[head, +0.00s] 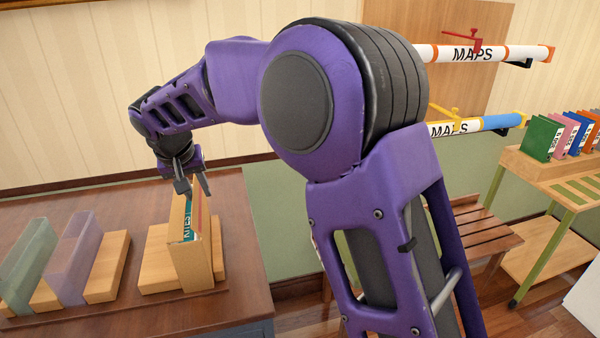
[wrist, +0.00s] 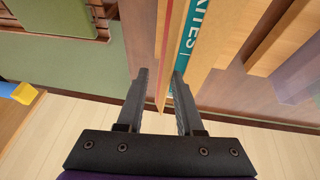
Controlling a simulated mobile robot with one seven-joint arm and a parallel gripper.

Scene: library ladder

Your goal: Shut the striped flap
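I cannot pick out a striped flap for certain in either view. A wooden holder (head: 193,262) on the brown table holds a teal book marked KITES (head: 189,222), with a thin red edge beside it. The wrist view shows the teal book (wrist: 191,50) and the red edge (wrist: 166,70) close up. My gripper (head: 194,186) points down over the top of the holder. In the wrist view my gripper (wrist: 160,75) has its two fingers apart, one on each side of the red edge. I cannot tell whether they touch anything.
A green translucent divider (head: 28,262) and a purple one (head: 72,250) stand in wooden blocks at the left of the table. Two MAPS tubes (head: 480,53) (head: 490,123) hang on the wall. A shelf of coloured binders (head: 560,140) stands at right, near a wooden bench (head: 465,228).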

